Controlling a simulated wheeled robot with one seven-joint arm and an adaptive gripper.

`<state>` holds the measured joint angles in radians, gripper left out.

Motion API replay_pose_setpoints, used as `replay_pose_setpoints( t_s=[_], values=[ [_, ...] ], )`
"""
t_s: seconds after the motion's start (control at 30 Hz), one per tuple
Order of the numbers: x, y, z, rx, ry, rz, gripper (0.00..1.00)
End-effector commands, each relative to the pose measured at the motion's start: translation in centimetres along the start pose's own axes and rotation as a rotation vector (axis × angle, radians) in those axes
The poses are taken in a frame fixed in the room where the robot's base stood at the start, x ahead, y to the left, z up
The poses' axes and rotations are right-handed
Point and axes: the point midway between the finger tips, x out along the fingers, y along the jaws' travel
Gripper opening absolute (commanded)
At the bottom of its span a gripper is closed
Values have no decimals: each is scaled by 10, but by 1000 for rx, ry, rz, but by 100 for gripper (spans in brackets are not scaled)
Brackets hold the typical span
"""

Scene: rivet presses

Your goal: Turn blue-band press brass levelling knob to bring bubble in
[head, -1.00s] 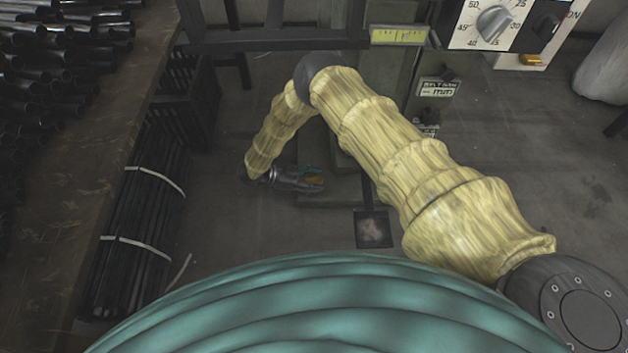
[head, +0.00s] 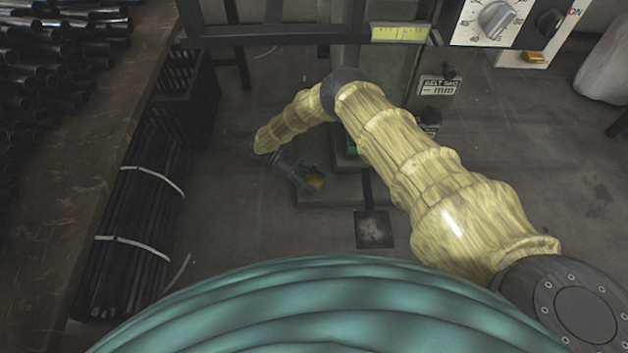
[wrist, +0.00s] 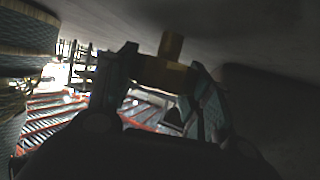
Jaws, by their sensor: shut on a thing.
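The brass levelling knob (head: 315,181) is low at the foot of the grey-green press (head: 398,75), close to its base plate (head: 340,192). My gripper (head: 311,180) is shut on the knob, reaching down from the left. In the wrist view the brass knob (wrist: 160,73) sits between the two dark fingers of my gripper (wrist: 157,85), with a brass stem above it. A yellow-green marked strip (head: 398,33) is on the press; I cannot make out a bubble in it. No blue band is visible.
A dark pedal-like plate (head: 374,229) lies on the floor in front of the press base. Bundled black rods (head: 135,225) and a black crate (head: 186,100) stand at left, beside a bench with dark tubes (head: 60,65). A dial panel (head: 495,20) is top right.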

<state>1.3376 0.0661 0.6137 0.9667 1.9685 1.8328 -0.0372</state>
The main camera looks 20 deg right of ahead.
Motion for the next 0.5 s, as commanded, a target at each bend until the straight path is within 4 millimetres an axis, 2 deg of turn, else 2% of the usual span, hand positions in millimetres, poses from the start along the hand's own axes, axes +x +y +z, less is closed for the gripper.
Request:
replay_pose_setpoints(
  t_s=[0.3, 0.33, 0.43, 0.5],
  values=[
    [0, 0, 0, 1, -1, 0, 27],
    [0, 0, 0, 1, -1, 0, 55],
    [0, 0, 0, 0, -1, 0, 73],
    [0, 0, 0, 0, -1, 0, 73]
  ],
)
